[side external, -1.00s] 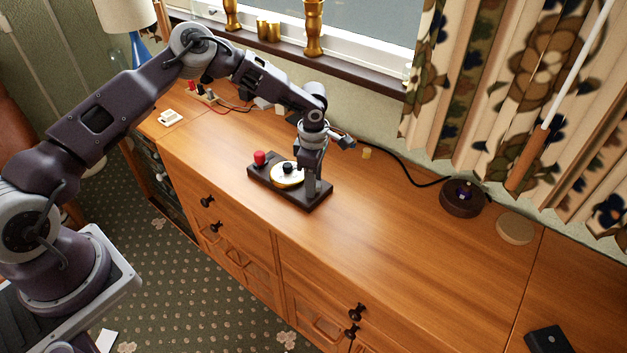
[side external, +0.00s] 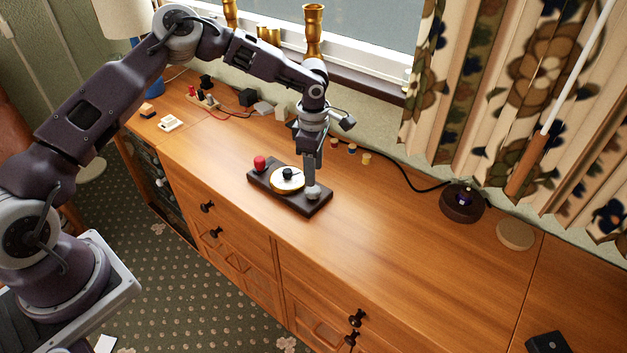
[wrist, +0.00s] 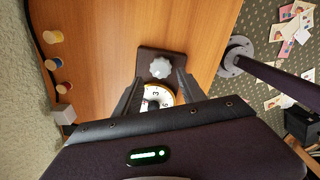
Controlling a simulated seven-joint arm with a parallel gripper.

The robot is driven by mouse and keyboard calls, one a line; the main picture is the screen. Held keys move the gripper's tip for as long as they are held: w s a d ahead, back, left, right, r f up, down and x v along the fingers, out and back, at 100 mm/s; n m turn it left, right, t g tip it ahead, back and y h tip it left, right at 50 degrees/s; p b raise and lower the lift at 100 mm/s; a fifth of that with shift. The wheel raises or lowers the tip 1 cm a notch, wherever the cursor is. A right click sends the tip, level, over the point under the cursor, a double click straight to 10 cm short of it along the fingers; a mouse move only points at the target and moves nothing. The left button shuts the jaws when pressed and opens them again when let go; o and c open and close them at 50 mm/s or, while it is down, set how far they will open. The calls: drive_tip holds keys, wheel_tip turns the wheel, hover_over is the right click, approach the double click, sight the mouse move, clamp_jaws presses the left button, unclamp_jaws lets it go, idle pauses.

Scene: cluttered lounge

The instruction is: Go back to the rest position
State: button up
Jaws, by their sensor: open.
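My gripper (side external: 312,178) points down above the right part of a dark base board (side external: 262,181) on the wooden cabinet top. The board carries a red knob (side external: 260,163), a white dial (side external: 287,180) with a yellow rim and black centre knob, and a pale grey knob (side external: 313,193). In the wrist view, my gripper (wrist: 162,84) shows two dark fingers spread apart with nothing held between them. The grey knob (wrist: 160,68) lies ahead of the fingertips, and the dial (wrist: 157,97) is partly hidden by my gripper.
Small pegs (side external: 351,149) and a black cable (side external: 405,176) lie behind the board. A dark round device (side external: 462,201) and a beige disc (side external: 515,234) are further right. Brass candlesticks (side external: 314,32) stand on the sill. The cabinet top right of the board is clear.

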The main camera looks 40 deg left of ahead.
drive_tip(key=shift+r, duration=0.4)
